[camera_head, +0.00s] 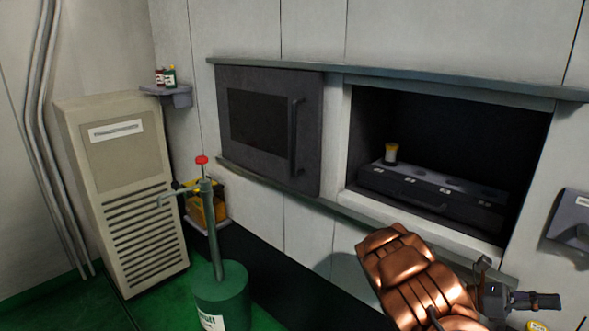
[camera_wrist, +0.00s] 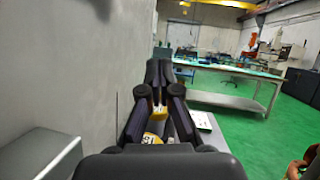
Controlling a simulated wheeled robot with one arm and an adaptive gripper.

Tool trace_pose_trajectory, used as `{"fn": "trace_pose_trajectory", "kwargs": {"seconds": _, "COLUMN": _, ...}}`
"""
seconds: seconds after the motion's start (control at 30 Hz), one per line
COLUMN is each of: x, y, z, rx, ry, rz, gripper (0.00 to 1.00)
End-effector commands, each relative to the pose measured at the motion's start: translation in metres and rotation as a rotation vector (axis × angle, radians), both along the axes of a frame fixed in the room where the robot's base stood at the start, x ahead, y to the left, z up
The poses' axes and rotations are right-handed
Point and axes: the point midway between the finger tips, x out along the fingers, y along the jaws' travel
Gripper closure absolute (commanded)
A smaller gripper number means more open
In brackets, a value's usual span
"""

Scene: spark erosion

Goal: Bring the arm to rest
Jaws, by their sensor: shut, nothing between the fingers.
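My arm reaches in from the lower right of the head view, with a copper-coloured sleeve over it. My gripper (camera_head: 551,300) is at its end, pointing right, low in front of the wall and below the open recess. In the wrist view my gripper (camera_wrist: 159,66) points away from the camera along the grey wall, its dark fingers together at the tips. It holds nothing. Yellow items (camera_wrist: 153,138) show between and beneath the fingers, partly hidden by them.
A green drum with a pump (camera_head: 221,292) stands on the floor. A workbench (camera_wrist: 230,100) stands across the green floor.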

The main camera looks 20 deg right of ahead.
Motion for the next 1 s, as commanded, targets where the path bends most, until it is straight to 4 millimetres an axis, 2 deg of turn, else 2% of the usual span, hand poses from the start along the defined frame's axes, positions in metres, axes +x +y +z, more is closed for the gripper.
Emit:
{"fn": "trace_pose_trajectory", "kwargs": {"seconds": 0.17, "x": -0.007, "y": 0.013, "z": 0.014, "rx": -0.026, "ry": -0.072, "rz": -0.016, "gripper": 1.0}}
{"fn": "trace_pose_trajectory", "kwargs": {"seconds": 0.3, "x": -0.02, "y": 0.037, "z": 0.03, "rx": -0.061, "ry": -0.205, "rz": -0.042, "gripper": 1.0}}
{"fn": "trace_pose_trajectory", "kwargs": {"seconds": 0.5, "x": -0.038, "y": 0.076, "z": 0.042, "rx": -0.098, "ry": -0.427, "rz": -0.077, "gripper": 1.0}}
{"fn": "trace_pose_trajectory", "kwargs": {"seconds": 0.77, "x": -0.053, "y": 0.129, "z": 0.039, "rx": -0.109, "ry": -0.723, "rz": -0.125, "gripper": 1.0}}
{"fn": "trace_pose_trajectory", "kwargs": {"seconds": 1.0, "x": -0.058, "y": 0.183, "z": 0.023, "rx": -0.078, "ry": -0.992, "rz": -0.179, "gripper": 1.0}}
